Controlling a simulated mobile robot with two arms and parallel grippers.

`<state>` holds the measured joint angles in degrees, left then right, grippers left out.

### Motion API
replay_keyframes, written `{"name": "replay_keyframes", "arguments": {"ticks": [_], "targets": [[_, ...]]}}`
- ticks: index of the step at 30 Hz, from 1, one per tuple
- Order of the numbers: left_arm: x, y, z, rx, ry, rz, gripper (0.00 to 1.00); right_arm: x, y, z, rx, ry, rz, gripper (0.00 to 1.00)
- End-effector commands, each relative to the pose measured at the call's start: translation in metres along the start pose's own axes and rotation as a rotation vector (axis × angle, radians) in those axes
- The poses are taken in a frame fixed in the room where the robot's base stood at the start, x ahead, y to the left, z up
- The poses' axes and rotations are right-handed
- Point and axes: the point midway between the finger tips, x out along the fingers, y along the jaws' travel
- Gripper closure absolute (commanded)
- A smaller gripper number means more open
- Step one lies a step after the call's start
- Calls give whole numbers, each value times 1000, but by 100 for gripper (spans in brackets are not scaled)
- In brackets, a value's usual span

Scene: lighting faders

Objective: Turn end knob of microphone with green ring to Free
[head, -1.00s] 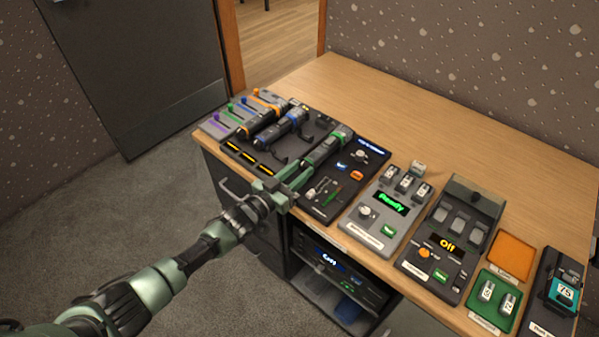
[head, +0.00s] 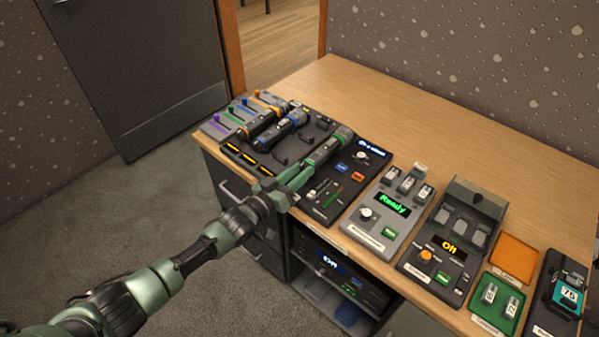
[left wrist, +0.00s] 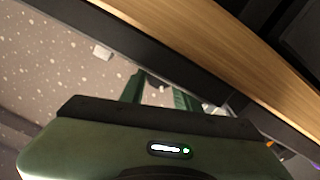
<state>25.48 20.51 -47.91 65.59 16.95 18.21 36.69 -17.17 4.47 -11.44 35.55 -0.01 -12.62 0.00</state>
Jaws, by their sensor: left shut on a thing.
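The microphone with the green ring (head: 330,148) lies on a dark tray (head: 345,194) at the desk's left part, its near end toward my left gripper. My left gripper (head: 297,180) is shut on that near end, where the end knob sits. The fingers hide the knob, so its setting cannot be read. In the left wrist view the green fingers (left wrist: 157,90) show beyond the gripper body, and what they hold is too dark to make out. My right gripper is not in view.
A blue-ringed microphone (head: 285,130) and an orange-ringed one (head: 258,126) lie to the left, near coloured faders (head: 240,110). To the right stand a panel reading Ready (head: 394,204) and one reading Off (head: 448,245). The back of the desk (head: 420,125) is clear.

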Motion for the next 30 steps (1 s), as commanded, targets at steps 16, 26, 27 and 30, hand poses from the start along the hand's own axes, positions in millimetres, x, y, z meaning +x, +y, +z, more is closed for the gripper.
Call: {"name": "replay_keyframes", "arguments": {"ticks": [16,26,27,30], "targets": [[-10,-1,1,0,-2,-2,46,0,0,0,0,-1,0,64],[-64,-1,1,1,-1,-1,46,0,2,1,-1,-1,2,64],[-69,-1,2,0,-2,-1,46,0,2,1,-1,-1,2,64],[-76,-1,0,1,0,-1,46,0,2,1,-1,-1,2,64]]}}
